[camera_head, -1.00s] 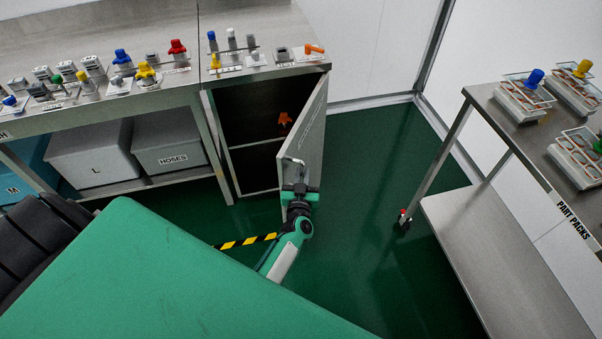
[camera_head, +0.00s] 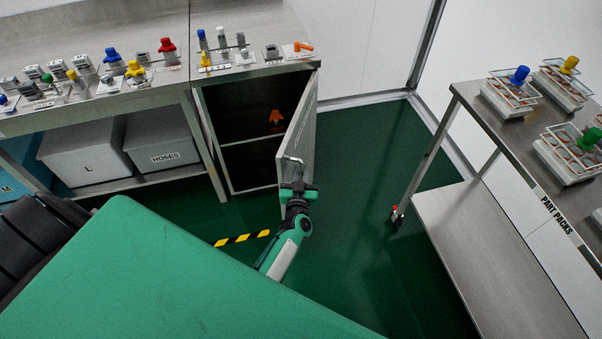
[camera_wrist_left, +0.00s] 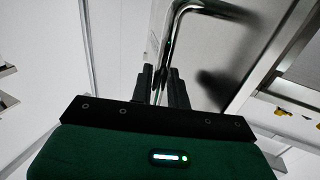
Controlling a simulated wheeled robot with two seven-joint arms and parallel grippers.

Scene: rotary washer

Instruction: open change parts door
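The metal cabinet door (camera_head: 301,128) stands open, swung out toward me from the cabinet (camera_head: 243,110) under the bench. Its bent bar handle (camera_head: 291,163) is near the door's free edge, and also shows in the left wrist view (camera_wrist_left: 170,35). My left gripper (camera_head: 298,186) is at this handle. In the left wrist view its two dark fingers (camera_wrist_left: 164,85) are on either side of the bar and look closed on it. An orange part (camera_head: 277,117) shows inside the dark cabinet. My right gripper is not in view.
The bench top (camera_head: 90,30) holds several coloured parts. Grey bins (camera_head: 85,158) sit on the shelf below. A part packs table (camera_head: 478,110) with a wheeled leg stands at the right. Green floor (camera_head: 350,180) lies clear between it and the door.

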